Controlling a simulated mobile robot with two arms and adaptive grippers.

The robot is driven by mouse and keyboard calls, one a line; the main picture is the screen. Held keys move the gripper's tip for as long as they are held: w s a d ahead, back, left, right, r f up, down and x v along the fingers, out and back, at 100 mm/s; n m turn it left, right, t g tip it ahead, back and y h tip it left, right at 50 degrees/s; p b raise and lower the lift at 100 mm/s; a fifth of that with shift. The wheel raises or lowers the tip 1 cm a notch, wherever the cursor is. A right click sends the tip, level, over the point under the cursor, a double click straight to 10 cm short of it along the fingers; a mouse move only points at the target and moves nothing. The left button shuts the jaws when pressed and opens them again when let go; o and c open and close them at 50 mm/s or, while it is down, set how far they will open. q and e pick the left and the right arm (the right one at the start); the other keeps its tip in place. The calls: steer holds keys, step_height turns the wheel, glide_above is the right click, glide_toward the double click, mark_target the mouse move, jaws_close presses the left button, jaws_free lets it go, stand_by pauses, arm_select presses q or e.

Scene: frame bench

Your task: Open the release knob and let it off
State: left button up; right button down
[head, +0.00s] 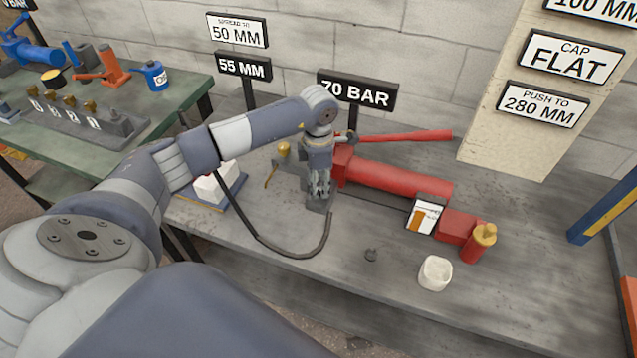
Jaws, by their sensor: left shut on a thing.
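A red hand pump (395,184) lies on the grey bench, with its red lever (405,137) above it pointing right. My right gripper is not in view.
A black hose (283,252) curves across the bench. Signs (357,92) stand behind. The bench's front middle is mostly clear.

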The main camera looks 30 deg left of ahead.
mark_target(319, 187)
arm_select(q)
steer(key=n, duration=0.5)
steer(key=shift+n, duration=0.3)
steer(key=shift+d+n, duration=0.1)
steer(key=shift+n, duration=2)
steer(key=o, duration=1.1)
steer(key=shift+c, duration=0.2)
step_height(319, 187, up, 12)
